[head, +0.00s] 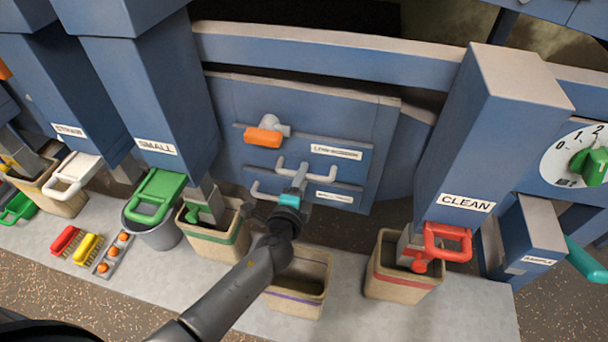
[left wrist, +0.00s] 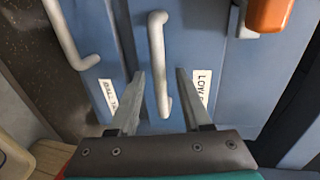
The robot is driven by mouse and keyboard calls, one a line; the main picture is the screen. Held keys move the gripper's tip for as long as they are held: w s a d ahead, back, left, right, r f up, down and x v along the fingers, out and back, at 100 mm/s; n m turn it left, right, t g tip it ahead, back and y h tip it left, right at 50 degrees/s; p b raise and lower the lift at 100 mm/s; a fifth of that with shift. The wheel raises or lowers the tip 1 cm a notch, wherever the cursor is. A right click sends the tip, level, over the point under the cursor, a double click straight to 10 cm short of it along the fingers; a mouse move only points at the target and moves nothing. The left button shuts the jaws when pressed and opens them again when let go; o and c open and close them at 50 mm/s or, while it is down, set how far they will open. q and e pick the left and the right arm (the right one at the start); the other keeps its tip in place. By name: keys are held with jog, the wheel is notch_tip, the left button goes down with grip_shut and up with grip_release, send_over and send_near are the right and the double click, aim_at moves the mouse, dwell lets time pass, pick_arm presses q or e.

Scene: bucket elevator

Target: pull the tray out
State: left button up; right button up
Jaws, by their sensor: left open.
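Two tray fronts sit in the blue cabinet, each with a grey bar handle and a white label. The upper handle (head: 325,173) belongs by its place to the front labelled "LOW SCREEN" (head: 336,152); it also shows in the left wrist view (left wrist: 157,60). The lower handle (head: 262,193) is apart, at the left in the wrist view (left wrist: 70,38). My left gripper (head: 298,180) is open, its fingers (left wrist: 161,78) on either side of the upper handle. I cannot tell whether they touch it. My right gripper is not in view.
An orange lever (head: 263,138) sticks out above the upper handle. Below stand a purple-banded bin (head: 297,300), a green-banded bin (head: 215,247) and a red-banded bin (head: 400,285). The "CLEAN" chute (head: 485,130) juts out at the right.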

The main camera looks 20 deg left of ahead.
pick_arm(q)
jog(key=shift+x, duration=0.95)
jog(key=shift+c, duration=0.2)
grip_shut()
dwell(0.6)
